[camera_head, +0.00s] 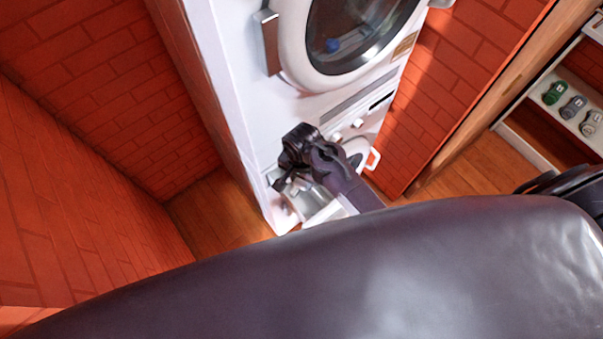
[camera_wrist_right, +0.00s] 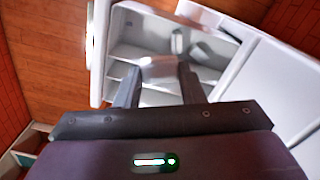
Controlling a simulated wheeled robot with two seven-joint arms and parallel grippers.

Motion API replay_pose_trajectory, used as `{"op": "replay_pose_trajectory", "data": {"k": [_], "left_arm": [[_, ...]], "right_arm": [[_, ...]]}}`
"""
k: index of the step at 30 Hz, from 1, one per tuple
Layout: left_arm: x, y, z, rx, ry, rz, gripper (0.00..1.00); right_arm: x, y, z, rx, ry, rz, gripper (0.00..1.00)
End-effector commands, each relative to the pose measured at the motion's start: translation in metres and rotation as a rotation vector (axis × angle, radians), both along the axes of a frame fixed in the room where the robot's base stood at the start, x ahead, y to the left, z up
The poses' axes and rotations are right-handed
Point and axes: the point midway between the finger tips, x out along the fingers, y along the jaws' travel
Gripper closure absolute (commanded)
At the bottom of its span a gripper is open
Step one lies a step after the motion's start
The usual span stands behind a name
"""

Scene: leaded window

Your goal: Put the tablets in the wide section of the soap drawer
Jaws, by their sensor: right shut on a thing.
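The soap drawer (camera_head: 318,209) is pulled out of the lower white machine, partly hidden by my right arm. In the right wrist view the drawer (camera_wrist_right: 97,72) is open, with pale dividers between its sections. Two small greyish pieces, which look like tablets, are in the far section: one (camera_wrist_right: 177,41) and another (camera_wrist_right: 204,53) beside it. My right gripper (camera_head: 281,184) is over the drawer; in the wrist view its fingers (camera_wrist_right: 158,88) are shut on a pale, blurred tablet (camera_wrist_right: 160,69). Which section lies directly beneath it is unclear. My left gripper is out of view.
An upper machine with a round glass door (camera_head: 358,32) stands above the lower one. A brick wall (camera_head: 90,90) is at left. A shelf at right holds several small items, including a green one (camera_head: 554,93). Wooden floor (camera_head: 218,212) shows left of the machine.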

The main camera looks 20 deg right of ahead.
Motion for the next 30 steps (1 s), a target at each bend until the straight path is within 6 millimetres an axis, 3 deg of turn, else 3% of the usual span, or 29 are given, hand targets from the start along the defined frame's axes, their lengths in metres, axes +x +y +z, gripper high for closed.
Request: {"op": "replay_pose_trajectory", "data": {"k": [7,8,14,23,30], "left_arm": [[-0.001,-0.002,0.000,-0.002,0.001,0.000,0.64],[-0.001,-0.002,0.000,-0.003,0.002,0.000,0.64],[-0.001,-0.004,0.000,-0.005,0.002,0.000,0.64],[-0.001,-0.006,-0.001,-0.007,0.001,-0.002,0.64],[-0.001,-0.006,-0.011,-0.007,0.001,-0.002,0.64]], "right_arm": [[0.000,0.000,-0.001,0.001,-0.001,0.000,0.86],[0.000,0.000,-0.001,0.001,-0.001,0.000,0.63],[0.000,0.000,-0.001,0.001,-0.001,0.000,0.39],[0.000,0.000,0.002,0.001,0.000,0.000,0.39],[0.001,0.001,0.035,0.003,-0.004,-0.001,0.39]]}}
